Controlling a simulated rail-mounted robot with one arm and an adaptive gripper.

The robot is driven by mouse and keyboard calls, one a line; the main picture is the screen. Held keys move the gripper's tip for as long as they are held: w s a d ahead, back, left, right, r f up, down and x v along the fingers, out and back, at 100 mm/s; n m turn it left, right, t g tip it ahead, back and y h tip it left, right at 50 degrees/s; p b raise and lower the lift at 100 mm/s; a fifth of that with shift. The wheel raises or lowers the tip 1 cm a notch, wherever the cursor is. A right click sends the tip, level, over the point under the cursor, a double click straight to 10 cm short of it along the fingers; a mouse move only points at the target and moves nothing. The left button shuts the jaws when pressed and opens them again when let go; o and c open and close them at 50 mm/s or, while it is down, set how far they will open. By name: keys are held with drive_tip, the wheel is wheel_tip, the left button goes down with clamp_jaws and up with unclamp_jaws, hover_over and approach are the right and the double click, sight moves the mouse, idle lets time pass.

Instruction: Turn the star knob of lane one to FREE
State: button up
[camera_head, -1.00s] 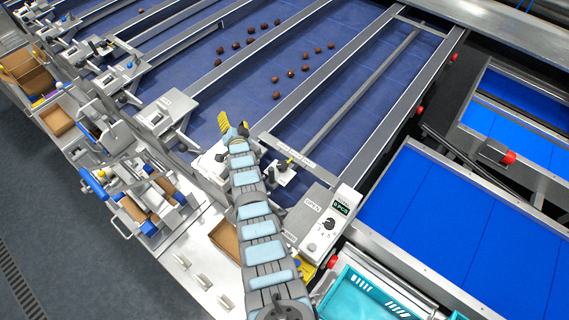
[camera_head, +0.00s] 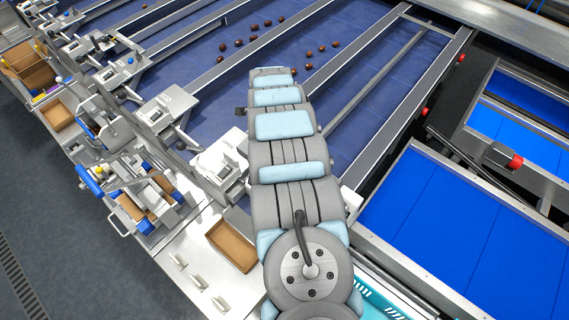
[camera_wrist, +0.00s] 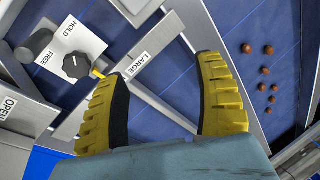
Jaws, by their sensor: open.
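In the wrist view, a black star knob (camera_wrist: 76,65) sits on a white plate (camera_wrist: 91,43) marked HOLD and FREE. A yellow bar shows at the knob's lower right, toward the left fingertip and away from both words. My gripper (camera_wrist: 164,68) is open and empty, with its two yellow fingers wide apart. The knob lies left of the left finger, outside the gap and apart from it. A LARGE label (camera_wrist: 142,64) on a grey bar shows between the fingertips. In the head view my arm hides the gripper and this knob.
A dark cylindrical part (camera_wrist: 36,45) stands beside the plate. An OPEN label (camera_wrist: 8,107) is at the wrist view's left edge. Several dates (camera_wrist: 267,70) lie on the blue lane at right. In the head view, metal rails divide the lanes; a cardboard box (camera_head: 232,246) is left of my arm.

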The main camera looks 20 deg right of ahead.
drive_tip(key=s+d+r+m+g+y, duration=0.1)
drive_tip(key=s+r+m+g, duration=0.1)
drive_tip(key=s+r+g, duration=0.5)
drive_tip(key=f+t+b, duration=0.1)
drive_tip(key=f, duration=0.2)
drive_tip(key=s+f+t+b, duration=0.1)
drive_tip(key=f, duration=0.3)
drive_tip(key=s+f+t, duration=0.1)
drive_tip(key=f, duration=0.3)
drive_tip(key=shift+s+f+b, duration=0.1)
drive_tip(key=shift+s+b, duration=0.1)
drive_tip(key=shift+b, duration=0.2)
drive_tip(key=shift+s+f+p, duration=0.15)
drive_tip(key=shift+f+p, duration=0.3)
drive_tip(key=shift+f, duration=1.55)
drive_tip(key=shift+w+f, duration=0.2)
drive_tip(key=shift+f, duration=1)
drive_tip(key=shift+s+f, duration=0.1)
drive_tip(key=shift+f, duration=0.4)
drive_tip(key=shift+c, duration=0.3)
drive_tip(key=c, duration=1.1)
